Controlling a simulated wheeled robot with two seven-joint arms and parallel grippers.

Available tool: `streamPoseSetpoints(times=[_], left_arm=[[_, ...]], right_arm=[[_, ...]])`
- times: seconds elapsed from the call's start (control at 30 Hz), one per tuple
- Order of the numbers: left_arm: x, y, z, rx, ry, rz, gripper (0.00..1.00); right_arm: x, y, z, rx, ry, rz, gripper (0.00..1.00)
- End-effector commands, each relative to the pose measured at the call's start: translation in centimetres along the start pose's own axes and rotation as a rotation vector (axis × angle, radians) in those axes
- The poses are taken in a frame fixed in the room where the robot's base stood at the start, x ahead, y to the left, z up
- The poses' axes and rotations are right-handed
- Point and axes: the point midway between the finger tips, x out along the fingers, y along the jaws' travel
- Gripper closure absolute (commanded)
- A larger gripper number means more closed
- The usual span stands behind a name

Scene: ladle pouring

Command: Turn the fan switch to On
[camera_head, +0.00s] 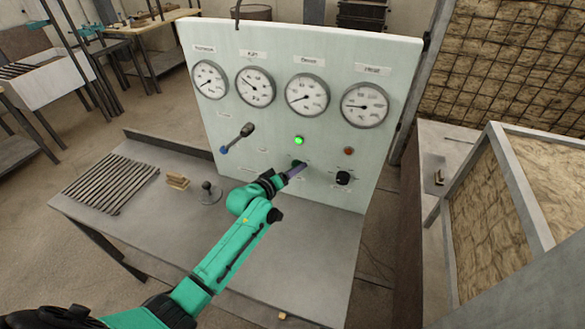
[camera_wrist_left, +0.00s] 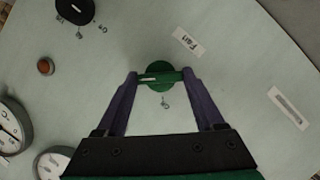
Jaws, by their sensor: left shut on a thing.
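The fan switch (camera_wrist_left: 158,76) is a round green knob with a raised bar, next to a "Fan" label (camera_wrist_left: 188,41) in the left wrist view. It sits low in the middle of the upright panel (camera_head: 230,110). My left gripper (camera_wrist_left: 160,77) is shut on the knob's bar, one finger at each end. In the head view, my left gripper (camera_head: 293,171) reaches the panel below the lit green lamp (camera_head: 299,140) and mostly hides the knob. The small marks around the knob are too small to read surely. My right gripper is not in view.
Several round gauges (camera_head: 255,87) line the panel's top. A lever with a blue end (camera_head: 238,138) is left of the knob; a black rotary knob (camera_head: 343,178) and an unlit brown lamp (camera_head: 349,151) are right. A slatted rack (camera_head: 110,183) lies on the grey table (camera_head: 160,215).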

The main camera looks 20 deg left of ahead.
Motion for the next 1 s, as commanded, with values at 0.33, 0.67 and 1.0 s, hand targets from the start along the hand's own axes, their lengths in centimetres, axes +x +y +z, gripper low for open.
streamPoseSetpoints(times=[0.33, 0.67, 1.0], left_arm=[[0.0, -0.2, 0.2, 0.011, -0.004, -0.007, 0.86], [0.0, -0.1, 0.1, 0.010, -0.002, -0.006, 0.00], [-2.6, -0.2, 0.2, 0.009, -0.002, -0.006, 0.00]], right_arm=[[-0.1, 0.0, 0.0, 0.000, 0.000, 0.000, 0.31], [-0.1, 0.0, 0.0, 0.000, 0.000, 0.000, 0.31], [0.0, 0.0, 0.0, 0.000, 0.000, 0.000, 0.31]])
